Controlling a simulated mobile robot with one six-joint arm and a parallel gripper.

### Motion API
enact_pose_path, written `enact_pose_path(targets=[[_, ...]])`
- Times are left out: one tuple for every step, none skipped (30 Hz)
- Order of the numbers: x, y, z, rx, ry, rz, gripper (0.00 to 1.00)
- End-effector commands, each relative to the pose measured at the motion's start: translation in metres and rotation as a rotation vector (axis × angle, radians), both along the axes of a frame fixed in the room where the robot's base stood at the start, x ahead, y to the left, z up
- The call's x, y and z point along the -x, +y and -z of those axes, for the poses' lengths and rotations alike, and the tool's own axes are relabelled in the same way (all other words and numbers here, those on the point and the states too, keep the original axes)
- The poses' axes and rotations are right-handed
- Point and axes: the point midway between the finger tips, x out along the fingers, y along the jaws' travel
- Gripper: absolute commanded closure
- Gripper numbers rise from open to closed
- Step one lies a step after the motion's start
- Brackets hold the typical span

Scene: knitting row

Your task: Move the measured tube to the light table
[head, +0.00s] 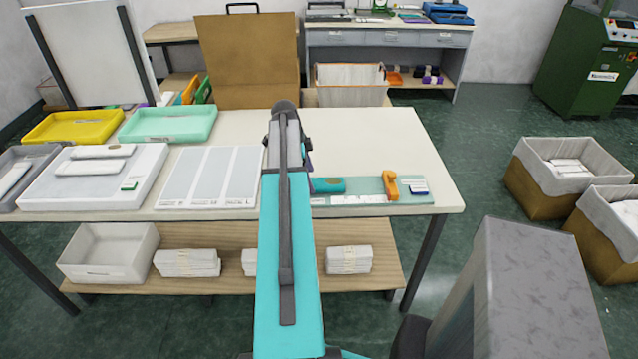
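A teal tube-like piece (328,185) lies on the measuring board (405,196) on the worktable, just right of my arm; its left end is hidden by the arm. The board has an orange slide (390,185) and white labels along its front. A white flat box with a small green switch, which looks like the light table (40,186), sits at the left of the worktable. Two pale folded pieces lie on it. My arm reaches forward over the middle of the worktable. My gripper (305,158) is mostly hidden behind its dark end, beside the teal piece; its fingers do not show clearly.
A three-panel sheet (210,177) lies between the white box and my arm. Yellow (75,126) and mint (168,124) trays stand behind. A grey tray (20,172) is at far left. The worktable's back right (370,135) is clear. Fabric-lined bins (540,195) stand at right.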

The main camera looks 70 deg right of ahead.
Motion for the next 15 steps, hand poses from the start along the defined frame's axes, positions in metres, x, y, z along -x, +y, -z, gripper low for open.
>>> enact_pose_path(targets=[[0.002,0.000,0.004,-0.002,0.001,0.001,0.23],[0.002,0.000,0.007,-0.003,0.001,0.001,0.23],[0.003,-0.001,0.010,-0.002,0.001,0.001,0.23],[0.003,-0.001,0.012,-0.001,0.000,0.000,0.23],[0.004,-0.001,0.013,-0.001,0.000,0.000,0.23],[0.004,-0.001,0.015,-0.001,0.000,0.000,0.23],[0.004,-0.001,0.017,-0.001,0.000,0.000,0.23],[0.004,-0.002,0.017,-0.001,0.000,0.000,0.23],[0.005,-0.001,0.018,-0.001,0.000,0.000,0.23],[0.005,-0.002,0.019,-0.001,0.000,0.000,0.23],[0.005,-0.002,0.019,0.000,0.000,0.000,0.23],[0.005,-0.002,0.019,0.000,0.000,0.000,0.23],[0.005,-0.002,0.019,0.000,0.000,0.000,0.23],[0.005,-0.002,0.019,0.000,0.000,0.000,0.23],[0.005,-0.002,0.019,0.000,0.000,0.000,0.23]])
